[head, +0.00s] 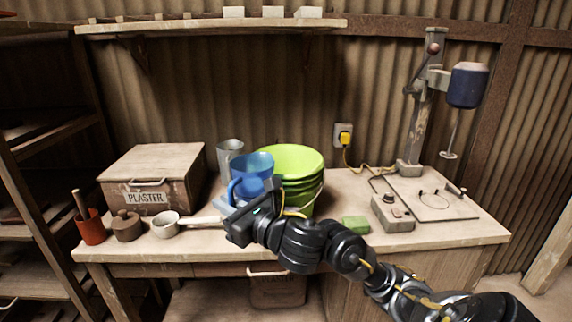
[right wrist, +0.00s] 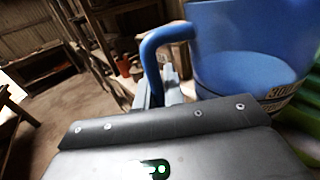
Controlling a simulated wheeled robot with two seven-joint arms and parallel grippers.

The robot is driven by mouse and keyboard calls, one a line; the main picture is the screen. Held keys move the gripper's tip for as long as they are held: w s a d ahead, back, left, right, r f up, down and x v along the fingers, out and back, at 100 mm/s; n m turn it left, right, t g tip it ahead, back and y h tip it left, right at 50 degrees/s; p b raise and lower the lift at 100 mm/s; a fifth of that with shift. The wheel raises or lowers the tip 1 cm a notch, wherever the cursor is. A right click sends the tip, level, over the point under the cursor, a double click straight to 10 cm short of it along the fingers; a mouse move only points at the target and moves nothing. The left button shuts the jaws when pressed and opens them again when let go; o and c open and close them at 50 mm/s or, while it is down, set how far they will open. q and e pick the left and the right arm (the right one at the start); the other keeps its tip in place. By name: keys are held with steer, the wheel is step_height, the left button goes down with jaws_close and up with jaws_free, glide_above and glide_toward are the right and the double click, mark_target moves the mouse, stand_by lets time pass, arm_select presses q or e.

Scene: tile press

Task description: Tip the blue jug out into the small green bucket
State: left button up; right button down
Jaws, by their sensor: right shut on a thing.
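The blue jug (head: 254,168) is in front of the green bucket (head: 296,163) in the head view, held up near the bucket's left side. It looks about upright, and its handle is on the left. My right gripper (head: 236,204) is shut on the jug, low by its handle. In the right wrist view the jug (right wrist: 245,45) fills the upper right, with its handle (right wrist: 158,45) just past the gripper (right wrist: 160,95). My left gripper is out of view.
A plaster box (head: 150,170), a red pot (head: 90,228), a brown weight (head: 126,227) and a white ladle (head: 166,225) stand at the left. A grey metal jug (head: 229,155) stands behind. A green block (head: 355,225), control box (head: 392,213) and drill stand (head: 411,168) are at right.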

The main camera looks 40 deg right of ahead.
steer(key=shift+d+r, duration=0.1)
steer(key=shift+r, duration=0.05)
